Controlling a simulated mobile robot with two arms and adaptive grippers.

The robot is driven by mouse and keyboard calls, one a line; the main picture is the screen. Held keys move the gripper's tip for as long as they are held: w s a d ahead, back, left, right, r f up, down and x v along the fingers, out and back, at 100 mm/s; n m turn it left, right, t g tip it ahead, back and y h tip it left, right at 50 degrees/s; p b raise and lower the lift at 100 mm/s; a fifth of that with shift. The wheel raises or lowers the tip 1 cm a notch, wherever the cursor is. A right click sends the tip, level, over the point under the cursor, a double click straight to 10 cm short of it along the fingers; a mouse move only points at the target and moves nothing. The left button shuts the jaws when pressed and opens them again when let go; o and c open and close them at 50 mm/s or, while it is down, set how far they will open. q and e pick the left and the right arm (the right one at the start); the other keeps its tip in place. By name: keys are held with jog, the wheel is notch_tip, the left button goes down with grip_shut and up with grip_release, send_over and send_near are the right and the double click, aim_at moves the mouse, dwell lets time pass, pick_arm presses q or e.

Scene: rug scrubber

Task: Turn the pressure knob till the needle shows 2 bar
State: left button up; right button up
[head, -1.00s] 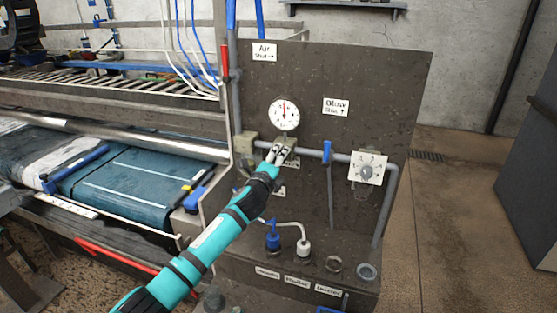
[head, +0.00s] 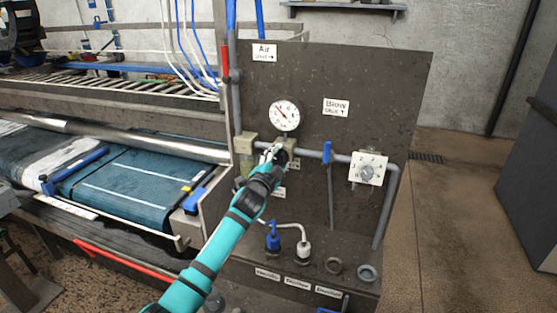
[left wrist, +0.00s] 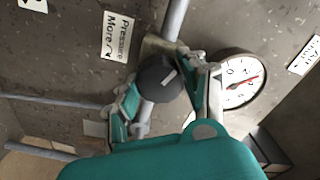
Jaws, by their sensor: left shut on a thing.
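The round pressure gauge (head: 285,115) has a white face and a red needle pointing to the upper left; its numbers are too small to read surely. It also shows in the left wrist view (left wrist: 242,80). In the head view the gripper mostly hides the knob. My right gripper is out of view.
A dial plate (head: 368,168) and a pipe with a blue lever (head: 327,152) are to the right on the dark panel (head: 385,90). Below are a blue fitting (head: 273,243) and a white one (head: 303,248) with hoses. A rug-washing machine (head: 130,185) stands left.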

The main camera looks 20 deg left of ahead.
pick_arm(q)
jog(key=shift+f+n, duration=0.15)
jog(key=shift+n, duration=0.55)
jog(key=o, duration=0.9)
jog(key=shift+c, duration=0.2)
jog(key=o, duration=0.3)
jog(key=shift+s, duration=0.1)
jog(key=s, duration=1.2)
jog(key=shift+a, duration=0.25)
